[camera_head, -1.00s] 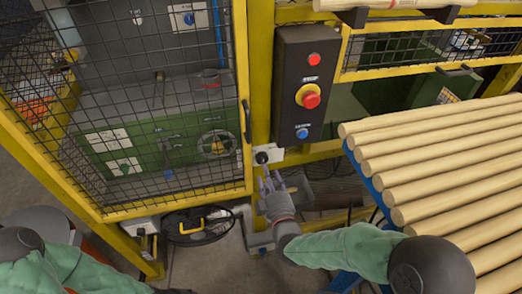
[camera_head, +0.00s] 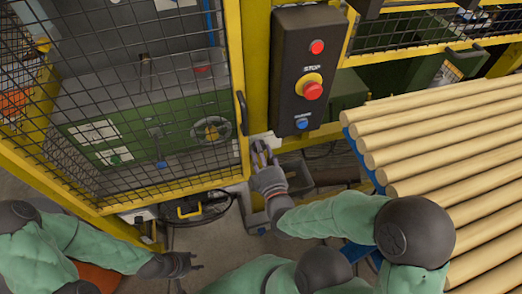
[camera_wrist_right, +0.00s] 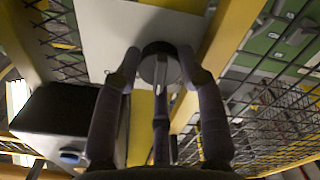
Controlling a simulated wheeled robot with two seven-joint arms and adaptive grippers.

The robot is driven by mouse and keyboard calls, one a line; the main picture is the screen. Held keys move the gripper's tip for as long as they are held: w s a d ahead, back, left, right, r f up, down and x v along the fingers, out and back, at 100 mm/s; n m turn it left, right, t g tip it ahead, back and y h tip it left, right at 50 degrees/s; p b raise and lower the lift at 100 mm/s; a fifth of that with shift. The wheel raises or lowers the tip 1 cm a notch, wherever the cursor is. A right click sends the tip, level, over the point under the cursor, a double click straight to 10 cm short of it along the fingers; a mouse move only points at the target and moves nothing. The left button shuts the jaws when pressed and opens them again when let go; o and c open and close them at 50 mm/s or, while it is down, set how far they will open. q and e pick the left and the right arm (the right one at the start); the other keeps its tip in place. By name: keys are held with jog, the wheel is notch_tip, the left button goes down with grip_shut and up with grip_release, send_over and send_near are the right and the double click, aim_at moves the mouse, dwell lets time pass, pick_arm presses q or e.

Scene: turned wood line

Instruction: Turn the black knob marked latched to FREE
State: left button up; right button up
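The black knob (camera_wrist_right: 160,62) sits on a pale plate (camera_wrist_right: 108,32) in the right wrist view. My right gripper (camera_wrist_right: 162,68) has its fingers apart around the knob, one at each side and one below. Whether the fingertips touch it I cannot tell. In the head view the right gripper (camera_head: 261,152) reaches the post beside the cage door, and its fingers hide the knob. The knob's marking is not readable. My left gripper (camera_head: 192,263) is low at the left, empty, with its fingers spread, far from the knob.
A black control box (camera_head: 305,70) with a red light, red stop button and blue button hangs just above my right gripper. The mesh door (camera_head: 130,100) is to the left. Wooden rods (camera_head: 450,140) lie on a rack at the right, close to my right arm.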

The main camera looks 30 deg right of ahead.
jog(key=c, duration=0.4)
jog(key=shift+f, duration=0.1)
jog(key=n+b, duration=0.1)
jog(key=n, duration=0.6)
jog(key=shift+n+b, duration=0.3)
jog(key=shift+b, duration=0.1)
jog(key=shift+n, duration=0.3)
jog(key=o, duration=0.9)
